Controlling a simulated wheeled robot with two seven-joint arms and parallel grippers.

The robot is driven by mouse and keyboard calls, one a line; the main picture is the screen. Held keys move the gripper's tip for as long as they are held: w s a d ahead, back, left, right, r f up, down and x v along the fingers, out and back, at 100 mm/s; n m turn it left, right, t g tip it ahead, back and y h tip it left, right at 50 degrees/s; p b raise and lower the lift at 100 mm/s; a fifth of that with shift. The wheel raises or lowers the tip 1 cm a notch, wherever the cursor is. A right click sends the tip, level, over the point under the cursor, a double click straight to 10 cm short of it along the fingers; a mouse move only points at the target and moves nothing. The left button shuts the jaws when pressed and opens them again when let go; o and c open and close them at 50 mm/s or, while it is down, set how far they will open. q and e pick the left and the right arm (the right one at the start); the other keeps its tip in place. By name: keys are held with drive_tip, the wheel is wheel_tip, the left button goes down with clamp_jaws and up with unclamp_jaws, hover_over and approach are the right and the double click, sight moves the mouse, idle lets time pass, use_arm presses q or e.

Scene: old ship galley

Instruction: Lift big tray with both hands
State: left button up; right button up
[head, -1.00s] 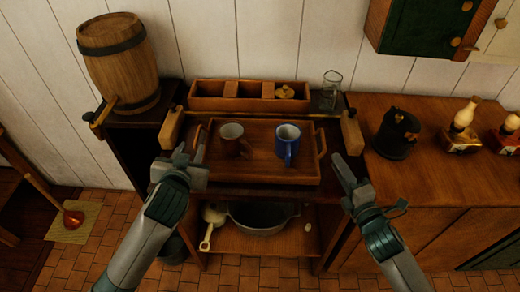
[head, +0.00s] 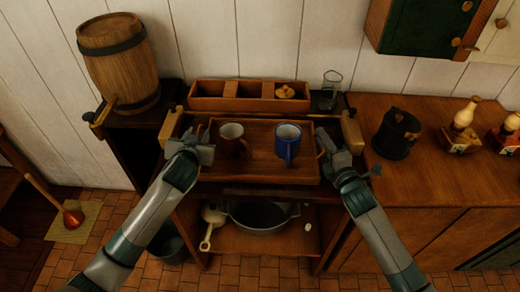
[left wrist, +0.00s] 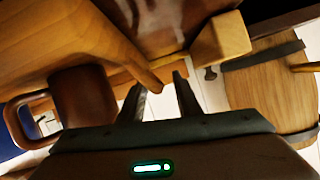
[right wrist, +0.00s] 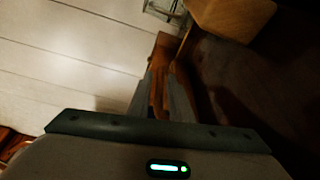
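The big wooden tray (head: 262,176) lies level on the top of a wooden stand. It holds a brown mug (head: 230,135) and a blue mug (head: 288,140), both upright. My left gripper (head: 190,147) is at the tray's left end handle. In the left wrist view its fingers (left wrist: 158,92) are apart, with the handle's end at the gap between the tips. My right gripper (head: 333,155) is at the right end handle. In the right wrist view the handle shows between its fingers (right wrist: 160,88), and whether they press on it is unclear.
A sectioned wooden box (head: 250,105) and a glass (head: 331,88) stand behind the tray. A barrel (head: 120,62) is at the left. A dark pot (head: 396,135) stands on the right counter. A pan (head: 262,215) sits on the lower shelf.

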use_arm(q)
drive_tip(key=c, duration=0.4)
use_arm(e)
drive_tip(key=c, duration=0.4)
use_arm(q)
clamp_jaws()
use_arm(e)
clamp_jaws()
use_arm(q)
drive_tip(key=shift+r, duration=0.1)
use_arm(e)
drive_tip(key=shift+r, duration=0.1)
